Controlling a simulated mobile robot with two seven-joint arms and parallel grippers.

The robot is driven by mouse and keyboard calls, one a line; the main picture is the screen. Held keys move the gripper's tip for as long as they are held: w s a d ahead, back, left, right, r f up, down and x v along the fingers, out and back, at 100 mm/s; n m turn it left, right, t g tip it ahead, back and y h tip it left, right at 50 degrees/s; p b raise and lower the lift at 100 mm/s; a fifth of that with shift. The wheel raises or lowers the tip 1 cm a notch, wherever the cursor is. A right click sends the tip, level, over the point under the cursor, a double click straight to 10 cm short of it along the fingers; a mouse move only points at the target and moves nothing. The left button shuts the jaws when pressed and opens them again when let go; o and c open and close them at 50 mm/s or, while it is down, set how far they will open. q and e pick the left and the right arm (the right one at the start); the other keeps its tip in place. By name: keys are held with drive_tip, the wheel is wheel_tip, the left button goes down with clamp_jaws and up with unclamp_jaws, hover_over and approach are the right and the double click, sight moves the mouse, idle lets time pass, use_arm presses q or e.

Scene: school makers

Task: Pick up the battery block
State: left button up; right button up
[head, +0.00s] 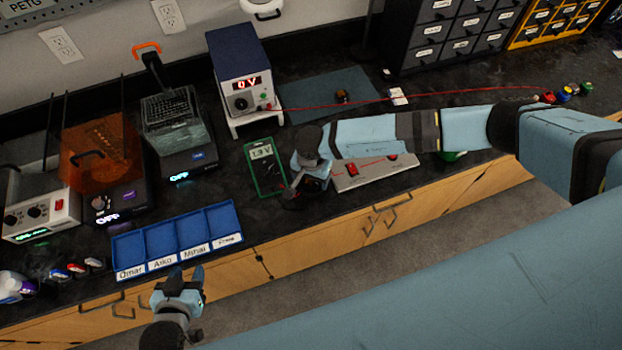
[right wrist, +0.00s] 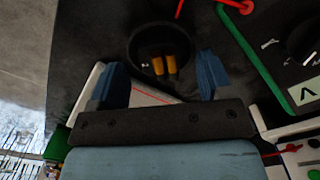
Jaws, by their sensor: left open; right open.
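In the right wrist view, a dark round holder (right wrist: 150,45) has two orange-topped pieces (right wrist: 164,65) standing in it; I take this to be the battery block, though its label is too small to read. My right gripper (right wrist: 158,82) is open, its two blue fingers spread either side of the orange pieces, and I see no grip on them. In the head view my right gripper (head: 303,188) is over the counter beside the green multimeter (head: 265,168) and largely hides the holder. My left gripper (head: 184,280) is open and empty in front of the counter.
A grey panel (head: 352,182) with red parts lies right of my right gripper. A blue sorting tray (head: 160,241) with name labels is at the front left. A power supply (head: 238,70) stands behind, its red wire crossing the counter. The blue-grey mat (head: 310,98) is mostly clear.

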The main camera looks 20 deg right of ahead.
drive_tip(key=shift+f, duration=0.4)
drive_tip(key=c, duration=1.1)
